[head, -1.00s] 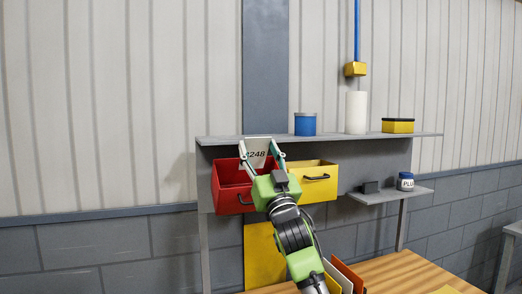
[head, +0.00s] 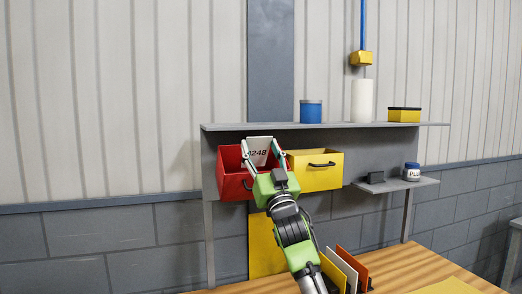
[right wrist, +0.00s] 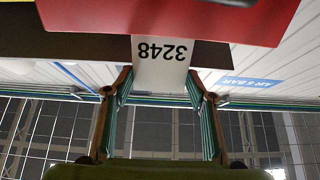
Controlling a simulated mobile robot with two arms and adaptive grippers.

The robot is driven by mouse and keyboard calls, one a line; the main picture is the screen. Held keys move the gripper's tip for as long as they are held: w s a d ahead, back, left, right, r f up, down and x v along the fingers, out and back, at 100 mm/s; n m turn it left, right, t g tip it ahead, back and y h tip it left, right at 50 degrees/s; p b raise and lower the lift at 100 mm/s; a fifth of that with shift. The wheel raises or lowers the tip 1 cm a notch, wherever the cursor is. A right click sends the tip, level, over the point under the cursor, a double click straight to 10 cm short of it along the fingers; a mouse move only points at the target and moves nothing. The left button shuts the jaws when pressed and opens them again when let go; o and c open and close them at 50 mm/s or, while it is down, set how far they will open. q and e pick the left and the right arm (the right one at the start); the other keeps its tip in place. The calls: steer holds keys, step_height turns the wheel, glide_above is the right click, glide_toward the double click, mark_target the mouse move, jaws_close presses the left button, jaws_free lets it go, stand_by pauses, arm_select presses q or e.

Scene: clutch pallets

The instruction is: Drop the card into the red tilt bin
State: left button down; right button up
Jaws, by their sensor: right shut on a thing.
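My right gripper (head: 260,146) is shut on a white card (head: 258,156) printed with dark digits, held upright at the red tilt bin. The red tilt bin (head: 233,187) is tipped open under the wall shelf, with a dark handle on its front. The card overlaps the bin's opening in the head view; how deep it sits is unclear. In the right wrist view the card (right wrist: 160,65) reads 3248 upside down between the fingers, and its upper end meets the red bin (right wrist: 190,18). My left gripper is not in view.
A yellow tilt bin (head: 315,178) stands right beside the red one. The grey shelf (head: 350,125) above carries a blue tin, a white cylinder and a yellow box. A lower ledge (head: 400,184) holds a jar and a dark block. Upright coloured boards stand on the wooden table (head: 400,270).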

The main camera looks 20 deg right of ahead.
steer(key=o, duration=0.9)
steer(key=shift+o, duration=0.2)
steer(key=v, duration=1.2)
steer(key=shift+r, duration=0.1)
